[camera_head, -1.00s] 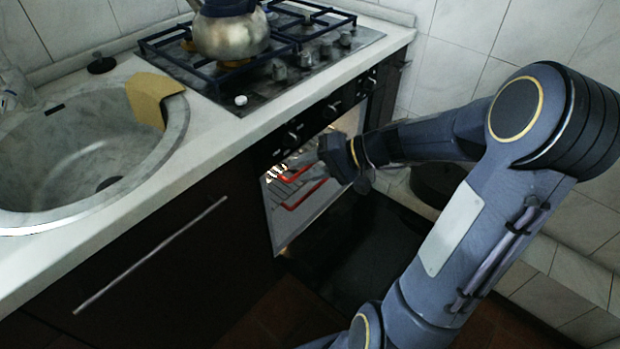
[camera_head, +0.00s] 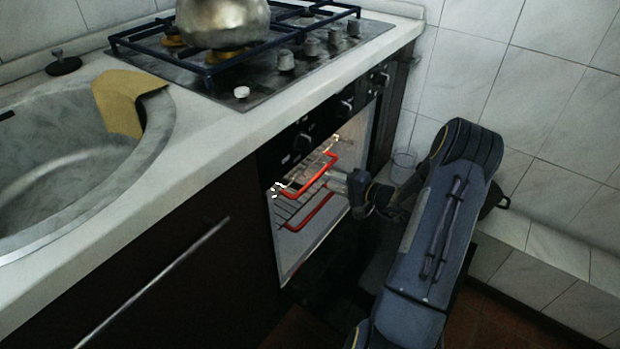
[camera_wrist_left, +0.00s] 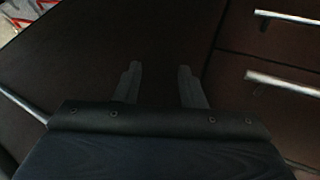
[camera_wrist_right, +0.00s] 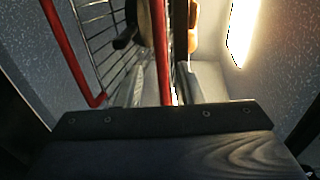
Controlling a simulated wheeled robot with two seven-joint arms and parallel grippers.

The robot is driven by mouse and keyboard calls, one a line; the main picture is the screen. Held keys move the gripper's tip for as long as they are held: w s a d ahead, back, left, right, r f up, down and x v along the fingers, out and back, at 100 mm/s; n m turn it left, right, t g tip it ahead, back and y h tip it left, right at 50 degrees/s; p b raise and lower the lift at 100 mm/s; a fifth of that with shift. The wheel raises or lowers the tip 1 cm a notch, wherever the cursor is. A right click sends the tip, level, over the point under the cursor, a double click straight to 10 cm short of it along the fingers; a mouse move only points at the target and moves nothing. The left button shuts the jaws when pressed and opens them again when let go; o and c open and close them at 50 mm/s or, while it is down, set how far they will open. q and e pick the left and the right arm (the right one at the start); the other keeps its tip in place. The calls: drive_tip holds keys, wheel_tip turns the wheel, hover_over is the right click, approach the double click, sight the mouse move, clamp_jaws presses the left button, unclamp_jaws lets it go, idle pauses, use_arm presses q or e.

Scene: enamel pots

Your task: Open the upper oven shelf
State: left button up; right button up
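The oven (camera_head: 300,215) is open, with its lit inside showing two wire shelves edged by red bars. The upper shelf's red bar (camera_head: 308,176) lies above the lower shelf's red bar (camera_head: 308,214). My right gripper (camera_head: 335,178) is at the oven opening, close to the upper bar. In the right wrist view a red bar (camera_wrist_right: 158,45) runs between the spread fingers of my right gripper (camera_wrist_right: 161,85), with a gap visible beside it. Another red bar (camera_wrist_right: 70,50) is at the left there. My left gripper (camera_wrist_left: 158,85) is open and empty before dark cabinet fronts.
The oven door lies low in front, partly behind my right arm. A kettle (camera_head: 222,22) stands on the gas hob (camera_head: 270,75) above. A sink (camera_head: 60,175) with a tan cloth (camera_head: 122,100) is at the left. A tiled wall (camera_head: 540,90) closes the right side.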

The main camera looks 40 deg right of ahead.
sight(319, 177)
drive_tip(key=b+x, duration=0.1)
drive_tip(key=x, duration=0.5)
drive_tip(key=shift+w+a, duration=0.15)
drive_tip(key=shift+w, duration=0.2)
drive_tip(key=shift+r, duration=0.1)
clamp_jaws()
